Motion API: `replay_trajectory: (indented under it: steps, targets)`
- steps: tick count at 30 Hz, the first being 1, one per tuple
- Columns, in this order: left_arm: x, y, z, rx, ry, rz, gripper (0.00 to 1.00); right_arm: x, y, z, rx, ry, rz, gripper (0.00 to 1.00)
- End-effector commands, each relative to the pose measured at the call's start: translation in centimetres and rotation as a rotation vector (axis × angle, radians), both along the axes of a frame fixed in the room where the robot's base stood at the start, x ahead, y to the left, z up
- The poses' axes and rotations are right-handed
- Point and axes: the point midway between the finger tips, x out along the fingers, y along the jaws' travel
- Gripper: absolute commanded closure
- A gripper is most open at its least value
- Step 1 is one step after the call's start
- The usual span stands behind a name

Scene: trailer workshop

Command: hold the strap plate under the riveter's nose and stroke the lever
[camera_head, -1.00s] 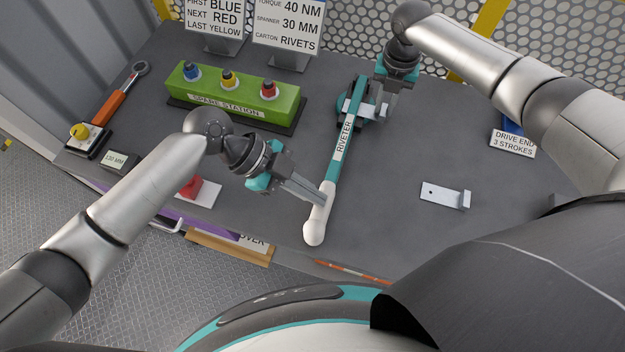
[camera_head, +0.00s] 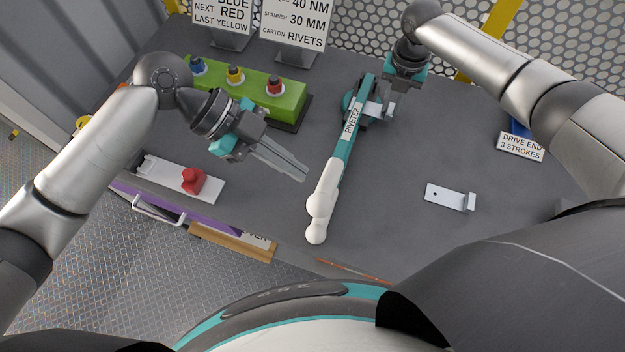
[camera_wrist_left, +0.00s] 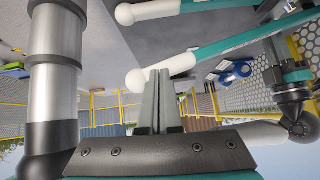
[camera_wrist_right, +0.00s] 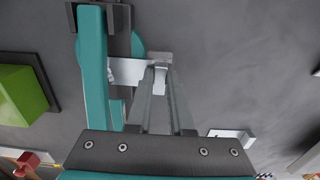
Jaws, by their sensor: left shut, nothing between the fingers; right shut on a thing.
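The riveter (camera_head: 350,125) stands mid-bench, teal with white grips, its handles pointing toward me. Two white grip ends show, the upper one, probably the lever's (camera_head: 323,192), and another below it (camera_head: 316,233); both handles show apart in the left wrist view. My left gripper (camera_head: 304,175) is shut and empty, just left of the upper grip and apart from it in the head view. My right gripper (camera_wrist_right: 160,78) is shut on the strap plate (camera_wrist_right: 128,72), a pale metal strip. The plate's far end reaches the riveter's head; its exact fit under the nose is hidden.
A second bent metal plate (camera_head: 445,196) lies on the bench to the right. A green spare station (camera_head: 290,100) with coloured knobs stands behind my left gripper. A red piece (camera_head: 193,180) sits on a white plate near the front left edge. A "DRIVE END 3 STROKES" sign (camera_head: 521,147) is at right.

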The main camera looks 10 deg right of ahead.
Motion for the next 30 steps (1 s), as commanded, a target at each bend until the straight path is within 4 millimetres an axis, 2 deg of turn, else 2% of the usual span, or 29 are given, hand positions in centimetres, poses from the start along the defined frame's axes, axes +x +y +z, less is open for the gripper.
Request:
replay_trajectory:
  steps: [3, 9, 28, 29, 30]
  targets:
    - [0.9, 1.4, 1.6, 0.001, -0.003, 0.001, 1.0, 0.0, 0.0, 0.0, 0.001, -0.001, 0.0, 1.0]
    - [1.5, 2.4, 3.0, -0.002, -0.001, -0.001, 1.0, 0.0, 0.0, 0.1, 0.001, -0.001, 0.0, 1.0]
    - [1.6, 2.5, 3.2, -0.003, -0.001, -0.001, 1.0, 0.0, 0.0, 0.1, 0.0, -0.001, 0.0, 1.0]
    - [1.6, 2.5, 3.2, -0.003, -0.001, -0.001, 1.0, 0.0, 0.0, 0.1, 0.0, -0.001, 0.0, 0.78]
    - [1.6, 2.5, 3.2, -0.003, -0.001, -0.001, 1.0, 0.0, 0.0, 0.1, 0.0, -0.001, 0.0, 0.73]
